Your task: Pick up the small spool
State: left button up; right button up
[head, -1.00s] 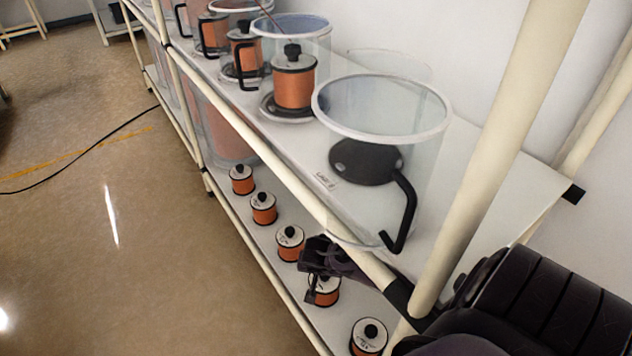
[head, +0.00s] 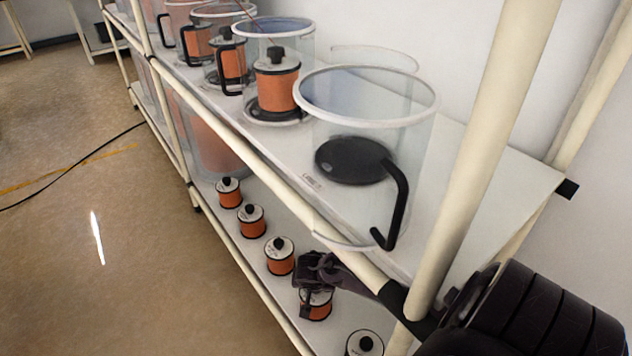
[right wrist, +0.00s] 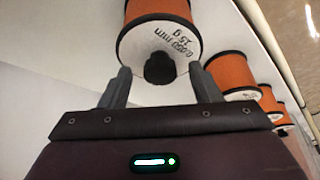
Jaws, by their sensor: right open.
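A small orange spool (head: 318,311) with black rims, a white label disc and a black knob stands on the lower shelf. My right gripper (head: 312,278) is at its top and hides part of it in the head view. In the right wrist view the spool (right wrist: 160,30) has a label that reads 0.050 mm, 25 g. There my right gripper (right wrist: 161,78) is open, with one finger on each side of the black knob (right wrist: 160,68) and a gap on both sides. My left gripper is not in view.
Several similar small spools, such as one (head: 280,256), line the lower shelf (head: 265,290). The upper shelf (head: 470,160) above bears clear cylinders, an empty one (head: 365,110) nearest, and larger spools (head: 277,90). A cream post (head: 490,140) stands at the right.

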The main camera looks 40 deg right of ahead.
jog(key=shift+c, duration=0.5)
grip_shut()
dwell(0.8)
jog(key=shift+w+r, duration=0.1)
